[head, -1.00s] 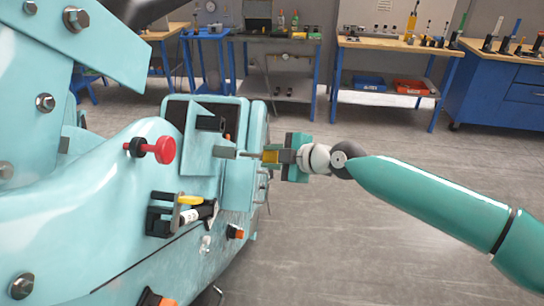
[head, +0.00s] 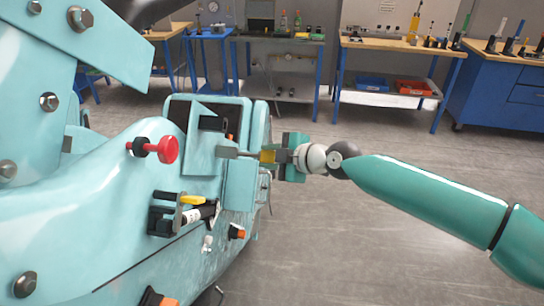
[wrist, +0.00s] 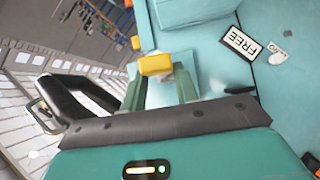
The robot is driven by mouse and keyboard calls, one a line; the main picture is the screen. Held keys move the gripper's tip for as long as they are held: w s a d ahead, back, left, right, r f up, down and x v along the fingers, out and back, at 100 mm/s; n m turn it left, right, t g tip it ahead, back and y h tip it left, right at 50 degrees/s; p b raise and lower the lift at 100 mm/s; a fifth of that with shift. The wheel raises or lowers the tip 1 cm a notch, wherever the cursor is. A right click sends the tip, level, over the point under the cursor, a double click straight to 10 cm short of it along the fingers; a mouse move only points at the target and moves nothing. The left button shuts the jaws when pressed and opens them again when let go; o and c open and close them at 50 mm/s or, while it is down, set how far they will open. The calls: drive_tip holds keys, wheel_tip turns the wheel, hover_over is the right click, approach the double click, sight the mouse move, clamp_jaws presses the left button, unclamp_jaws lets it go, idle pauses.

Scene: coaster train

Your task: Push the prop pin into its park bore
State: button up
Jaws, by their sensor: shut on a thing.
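My gripper (head: 268,156) is shut on the yellow head of the prop pin (head: 267,156), beside the teal machine. The yellow head also shows between my gripper's fingers (wrist: 160,88) in the wrist view, as a yellow block (wrist: 157,64). In the head view the pin's thin shank points left toward a small grey block (head: 228,152) on a teal panel, and only a short gap shows between head and block. The park bore's mouth is too small to make out; I cannot tell how deep the pin's tip sits.
A red knob (head: 168,150) sticks out of the machine at left. A black bracket (head: 160,221) with a yellow-topped part is below. A "FREE" label (wrist: 241,43) shows in the wrist view. Workbenches (head: 402,47) stand far back, with open floor (head: 340,240) at right.

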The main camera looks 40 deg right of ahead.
drive_tip(key=shift+w+a, duration=0.75)
drive_tip(key=shift+w, duration=0.2)
drive_tip(key=shift+w+a, duration=0.7)
drive_tip(key=shift+w, duration=0.25)
drive_tip(key=o, duration=1.2)
approach(244, 154)
drive_tip(key=v, duration=0.6)
drive_tip(key=shift+s, duration=0.15)
drive_tip(key=shift+d, duration=0.1)
